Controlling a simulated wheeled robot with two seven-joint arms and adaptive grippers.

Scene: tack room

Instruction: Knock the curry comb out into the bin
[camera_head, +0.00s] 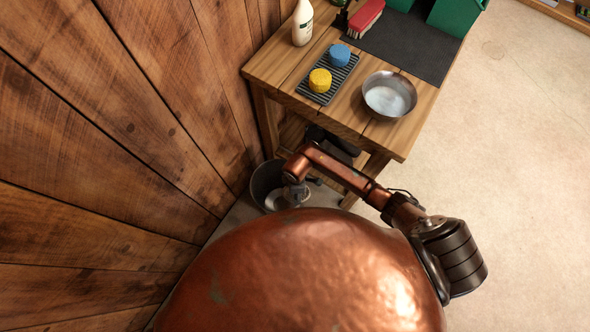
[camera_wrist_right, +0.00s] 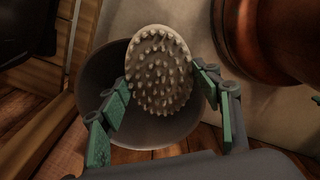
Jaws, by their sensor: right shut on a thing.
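The curry comb (camera_wrist_right: 160,70) is a pale grey oval with many blunt nubs, its nubbed face towards the right wrist camera. My right gripper (camera_wrist_right: 166,100) is shut on it, with green finger pads at its left and right edges. The dark round bin (camera_wrist_right: 100,77) lies behind and below the comb in this view. In the head view the bin (camera_head: 261,180) stands on the floor by the wooden wall, and my right gripper (camera_head: 297,192) is over its right side. Part of the bin's inside is hidden by the comb. My left gripper is not in view.
A wooden table (camera_head: 384,139) stands just beyond the bin, one leg close to my right arm. It bears a metal bowl (camera_head: 389,95), yellow (camera_head: 320,80) and blue (camera_head: 339,55) round things on a ridged tray, a white bottle (camera_head: 302,24) and a red brush (camera_head: 366,17).

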